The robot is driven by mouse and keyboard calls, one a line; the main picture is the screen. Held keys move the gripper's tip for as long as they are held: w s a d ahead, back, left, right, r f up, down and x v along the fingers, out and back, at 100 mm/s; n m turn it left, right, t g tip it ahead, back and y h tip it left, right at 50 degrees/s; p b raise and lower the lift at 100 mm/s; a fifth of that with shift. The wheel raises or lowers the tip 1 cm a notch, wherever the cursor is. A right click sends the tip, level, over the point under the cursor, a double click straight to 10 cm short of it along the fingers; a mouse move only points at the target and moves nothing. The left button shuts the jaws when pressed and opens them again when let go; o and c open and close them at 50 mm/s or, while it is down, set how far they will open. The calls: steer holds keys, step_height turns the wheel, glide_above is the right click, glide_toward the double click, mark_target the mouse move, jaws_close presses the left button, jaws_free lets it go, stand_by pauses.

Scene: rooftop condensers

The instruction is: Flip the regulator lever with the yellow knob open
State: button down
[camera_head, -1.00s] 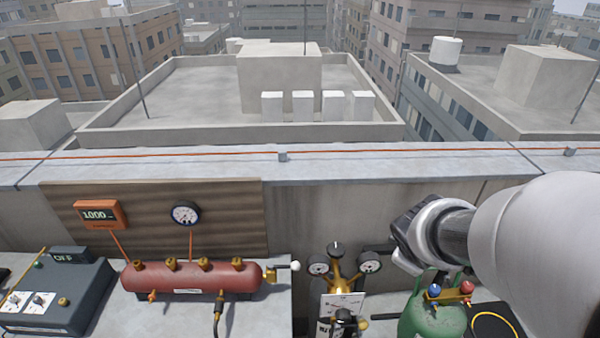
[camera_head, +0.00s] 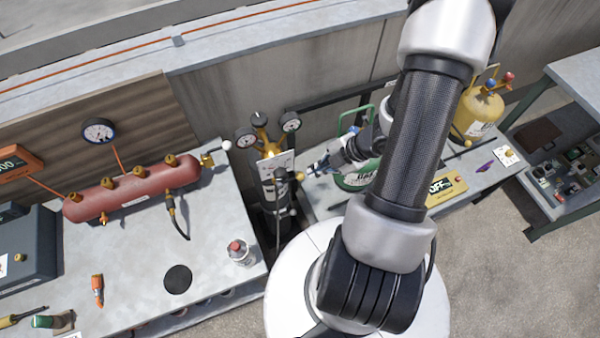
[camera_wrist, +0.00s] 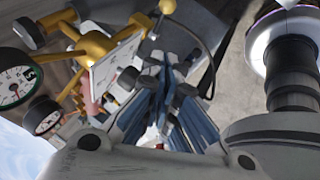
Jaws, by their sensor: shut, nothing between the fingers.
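The brass regulator (camera_head: 261,137) with its two gauges stands on a dark cylinder between the two benches in the head view. In the wrist view its brass body (camera_wrist: 92,42) and white front plate (camera_wrist: 112,70) are at upper left. A small yellow knob (camera_wrist: 167,6) on a thin rod shows at the top of the wrist view, beyond my fingertips. My gripper (camera_head: 314,171) is just right of the regulator's plate in the head view. In the wrist view my gripper (camera_wrist: 166,72) is shut and empty, close to the plate. I cannot tell whether it touches the lever.
A red manifold (camera_head: 135,189) with a white-knobbed lever lies on the left bench. A green tank (camera_head: 352,180) stands close behind my gripper, partly hidden by my arm. A yellow tank (camera_head: 478,115) stands farther right. A bottle (camera_head: 240,253) is on the left bench's near edge.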

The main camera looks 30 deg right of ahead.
stand_by(0.3)
steer(key=b, duration=0.5)
glide_above(301, 177)
steer(key=s+a, duration=0.3)
step_height(301, 177, down, 9)
steer(key=shift+w+d+f, duration=0.55)
steer(key=shift+d+f, duration=0.05)
steer(key=shift+f, duration=0.2)
steer(key=shift+w+d+f, duration=0.25)
steer(key=shift+d+f, duration=0.1)
steer(key=shift+f, duration=0.2)
